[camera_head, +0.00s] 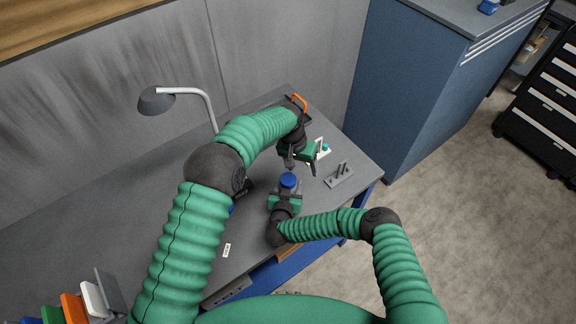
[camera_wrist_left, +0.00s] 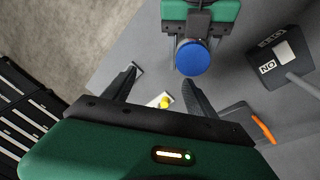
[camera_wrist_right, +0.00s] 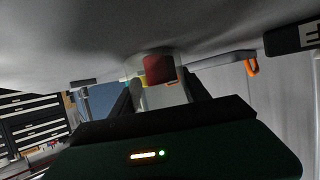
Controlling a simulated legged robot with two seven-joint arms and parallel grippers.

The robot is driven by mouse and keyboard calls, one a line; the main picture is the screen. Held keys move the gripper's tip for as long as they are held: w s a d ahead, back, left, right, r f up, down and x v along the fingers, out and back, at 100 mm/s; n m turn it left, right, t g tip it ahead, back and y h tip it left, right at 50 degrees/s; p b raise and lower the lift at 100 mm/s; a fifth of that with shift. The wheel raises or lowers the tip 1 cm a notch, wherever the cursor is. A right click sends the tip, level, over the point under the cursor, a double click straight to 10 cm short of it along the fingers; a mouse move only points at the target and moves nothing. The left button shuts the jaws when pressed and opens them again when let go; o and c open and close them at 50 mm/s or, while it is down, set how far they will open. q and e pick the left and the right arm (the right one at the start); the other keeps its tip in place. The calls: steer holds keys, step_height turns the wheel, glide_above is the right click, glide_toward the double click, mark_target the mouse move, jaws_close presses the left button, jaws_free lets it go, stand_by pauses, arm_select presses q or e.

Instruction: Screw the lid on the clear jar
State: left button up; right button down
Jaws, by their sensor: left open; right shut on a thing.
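The blue lid (camera_head: 288,180) is at the top of the jar in my right gripper; it also shows round in the left wrist view (camera_wrist_left: 193,58). The clear jar (camera_wrist_right: 168,96) stands between the right fingers in the right wrist view, with something dark red showing in or behind it. I cannot tell whether the lid is threaded down. My right gripper (camera_head: 285,199) is shut on the jar. My left gripper (camera_head: 301,168) is open and empty, above and beyond the lid; its spread fingers (camera_wrist_left: 160,76) are apart from the lid.
A grey block with pegs (camera_head: 340,175) and a white item with a teal part (camera_head: 323,148) are at the table's right end. A desk lamp (camera_head: 157,100) stands at the back. Coloured upright panels (camera_head: 75,307) are at near left. The left middle of the table is clear.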

arm_select(q)
steer(key=w+d+r+n+t+h, duration=0.5)
steer(key=w+d+r+n, duration=0.3)
steer(key=w+d+n, duration=0.25)
steer(key=w+a+r+n+t+y, duration=0.2)
steer(key=w+a+n+t, duration=0.15)
steer(key=n, duration=0.45)
steer(key=w+a+r+n+t+y, duration=0.1)
steer(key=w+a+r+n+t, duration=0.2)
steer(key=n, duration=0.5)
steer(key=s+a+f+n+g+y, duration=0.45)
steer(key=a+f+n, duration=0.35)
steer(key=n, duration=0.6)
steer(key=s+n+g, duration=0.2)
steer(key=s, duration=0.2)
steer(key=s+f+n+g, duration=0.1)
steer(key=s+n+g, duration=0.1)
steer(key=s, duration=0.3)
steer(key=s+n+g, duration=0.3)
steer(key=s, duration=0.1)
steer(key=shift+s+a+f+g, duration=0.2)
steer(key=shift+s+g, duration=0.1)
steer(key=shift+s, duration=0.1)
